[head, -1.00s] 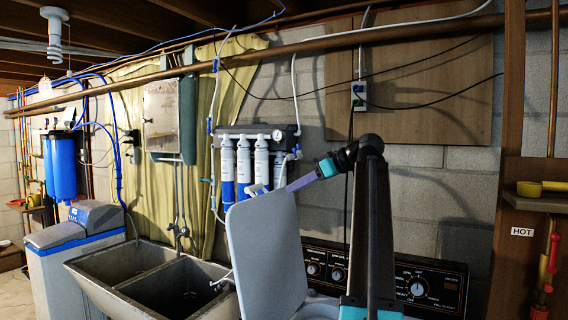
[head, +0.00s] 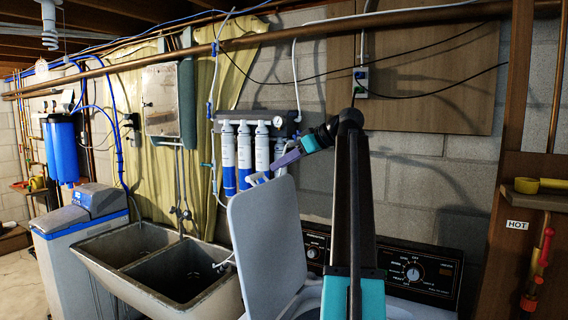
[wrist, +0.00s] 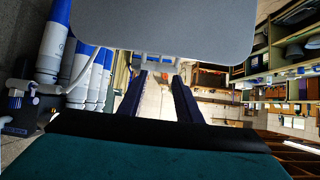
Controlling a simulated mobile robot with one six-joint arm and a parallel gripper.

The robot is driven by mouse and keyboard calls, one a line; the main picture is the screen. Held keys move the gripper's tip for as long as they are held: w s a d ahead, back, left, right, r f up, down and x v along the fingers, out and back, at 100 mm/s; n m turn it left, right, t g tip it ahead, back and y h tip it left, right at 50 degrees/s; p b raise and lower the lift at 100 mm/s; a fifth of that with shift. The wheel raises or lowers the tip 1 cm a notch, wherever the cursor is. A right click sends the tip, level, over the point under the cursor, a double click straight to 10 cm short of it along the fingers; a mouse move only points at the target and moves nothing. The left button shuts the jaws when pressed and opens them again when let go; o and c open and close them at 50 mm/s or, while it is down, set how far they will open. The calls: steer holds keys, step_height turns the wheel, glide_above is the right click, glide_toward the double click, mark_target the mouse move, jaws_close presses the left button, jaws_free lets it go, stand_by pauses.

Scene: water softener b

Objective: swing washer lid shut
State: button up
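The washer lid (head: 265,240) is a pale grey panel standing open and steeply tilted over the washer (head: 415,271), left of its black control panel. My gripper (head: 274,167) is at the lid's top edge in the head view, its fingers pointing down and left. In the wrist view the lid (wrist: 185,25) fills the upper middle, and my gripper's two dark fingers (wrist: 159,76) stand apart below its edge with nothing clearly held between them. I cannot tell whether a finger touches the lid. Part of the washer opening is hidden by my arm.
White-and-blue filter cartridges (head: 244,155) hang on the wall just behind my gripper. A double utility sink (head: 160,270) stands left of the lid. A shelf post with a HOT label (head: 517,225) is on the right. A copper pipe (head: 300,30) runs overhead.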

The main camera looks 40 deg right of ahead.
mark_target(266, 182)
steer(key=shift+b+x, duration=0.85)
steer(key=shift+x, duration=2.95)
jaws_close()
steer(key=shift+c, duration=1.4)
jaws_free()
steer(key=b+v, duration=0.3)
steer(key=v, duration=1)
steer(key=shift+s+r, duration=0.25)
steer(key=shift+s, duration=0.05)
steer(key=shift+r, duration=0.1)
